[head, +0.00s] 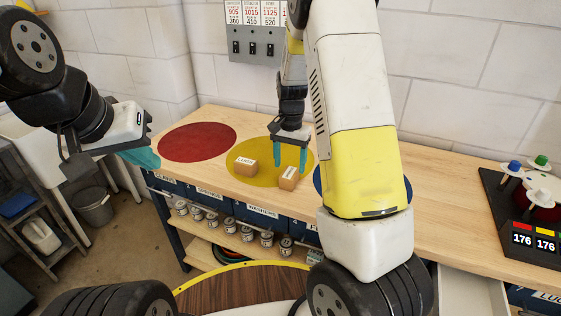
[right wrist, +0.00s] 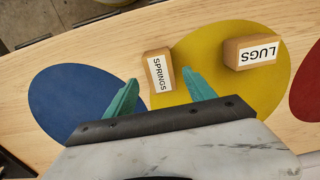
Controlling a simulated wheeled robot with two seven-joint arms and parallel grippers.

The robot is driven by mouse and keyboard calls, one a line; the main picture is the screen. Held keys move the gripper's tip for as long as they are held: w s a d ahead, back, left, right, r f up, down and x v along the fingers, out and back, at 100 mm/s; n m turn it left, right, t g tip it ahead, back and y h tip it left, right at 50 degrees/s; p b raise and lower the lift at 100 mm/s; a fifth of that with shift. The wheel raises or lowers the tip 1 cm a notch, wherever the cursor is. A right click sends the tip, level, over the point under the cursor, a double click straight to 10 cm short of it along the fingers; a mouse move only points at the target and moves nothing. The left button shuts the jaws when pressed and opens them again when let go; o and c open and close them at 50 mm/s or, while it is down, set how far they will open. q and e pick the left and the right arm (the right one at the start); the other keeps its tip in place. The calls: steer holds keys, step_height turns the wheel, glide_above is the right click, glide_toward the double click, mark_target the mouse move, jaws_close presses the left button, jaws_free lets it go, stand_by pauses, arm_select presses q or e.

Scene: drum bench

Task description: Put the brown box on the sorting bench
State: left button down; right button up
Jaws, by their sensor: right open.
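Two small brown boxes stand on the yellow circle (head: 262,180) of the wooden bench (head: 450,190). The left one (head: 243,168) is labelled LUGS, and it also shows in the right wrist view (right wrist: 238,57). The right one (head: 287,183) is labelled SPRINGS in the right wrist view (right wrist: 165,80). My right gripper (head: 291,166) is open and empty, pointing down just above the SPRINGS box. In the wrist view its fingertips sit just short of that box, roughly either side of it. My left gripper (head: 142,158) hangs off the bench's left end; its fingers overlap.
A red circle (head: 197,142) is left of the yellow one; a blue circle (right wrist: 72,100) is partly hidden behind my right arm. A black device with coloured knobs (head: 520,205) stands at the bench's right. Cans (head: 230,225) fill the shelf below.

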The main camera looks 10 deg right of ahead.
mark_target(289, 172)
steer(key=s+a+r+n+t+y, duration=0.1)
steer(key=s+r+n+t, duration=0.1)
steer(key=s+r, duration=0.6)
steer(key=s+r+n+t+y, duration=0.15)
steer(key=s+r, duration=0.25)
steer(key=r, duration=0.7)
steer(key=s+a+r+n+t, duration=0.1)
steer(key=s+r+n+t, duration=0.1)
steer(key=s, duration=1)
steer(key=shift+s+a+r+n+t, duration=0.2)
steer(key=shift+r+n+t, duration=0.15)
steer(key=shift+r+n, duration=0.45)
steer(key=shift+f, duration=0.15)
steer(key=shift+c, duration=0.4)
